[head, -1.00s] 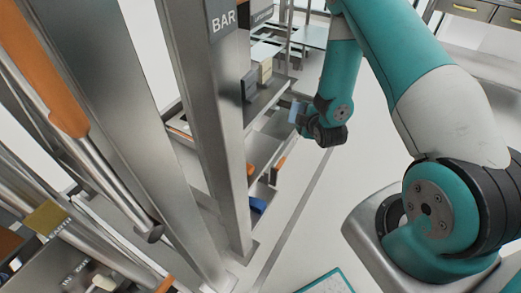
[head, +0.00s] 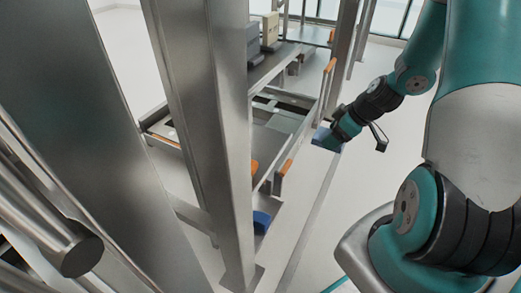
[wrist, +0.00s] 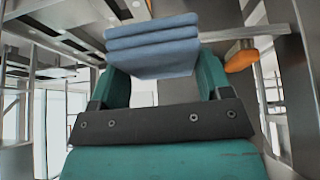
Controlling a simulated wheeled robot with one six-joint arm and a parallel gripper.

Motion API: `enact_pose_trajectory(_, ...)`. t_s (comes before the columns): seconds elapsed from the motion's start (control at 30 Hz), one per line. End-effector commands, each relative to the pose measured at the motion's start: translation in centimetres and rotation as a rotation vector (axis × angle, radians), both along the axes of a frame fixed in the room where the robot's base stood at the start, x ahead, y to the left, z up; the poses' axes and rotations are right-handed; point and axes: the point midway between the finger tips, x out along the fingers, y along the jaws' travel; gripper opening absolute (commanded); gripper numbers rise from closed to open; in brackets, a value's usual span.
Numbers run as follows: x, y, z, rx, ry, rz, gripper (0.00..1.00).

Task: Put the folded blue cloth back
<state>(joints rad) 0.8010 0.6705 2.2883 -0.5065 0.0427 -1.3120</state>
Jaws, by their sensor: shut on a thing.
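The folded blue cloth (wrist: 153,47) is a stack of light blue layers in the wrist view. My gripper (wrist: 155,75) is shut on it, with a teal finger on each side. In the head view the cloth (head: 326,138) shows as a small blue patch at the tip of my gripper (head: 338,134). There it is in front of the metal shelf rack, beside the shelf's orange-tipped edge and over the floor. From the head view I cannot tell whether the cloth touches the rack.
A rack shelf (head: 290,122) lies left of my gripper. A grey box (head: 254,45) and a beige box (head: 270,29) stand on the upper shelf. A dark blue item (head: 261,222) sits low in the rack. Wide metal posts (head: 205,120) block the left. The floor (head: 385,165) right of the rack is clear.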

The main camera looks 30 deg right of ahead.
Motion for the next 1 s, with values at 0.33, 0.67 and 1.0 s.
enact_pose_trajectory(0.33, 0.1, 1.2, -0.1, 0.016, 0.011, 0.025, 0.53)
enact_pose_trajectory(0.67, 3.6, 3.6, -0.3, 0.012, 0.009, 0.034, 0.53)
enact_pose_trajectory(1.0, 11.6, 8.8, -0.3, 0.013, 0.006, 0.029, 0.53)
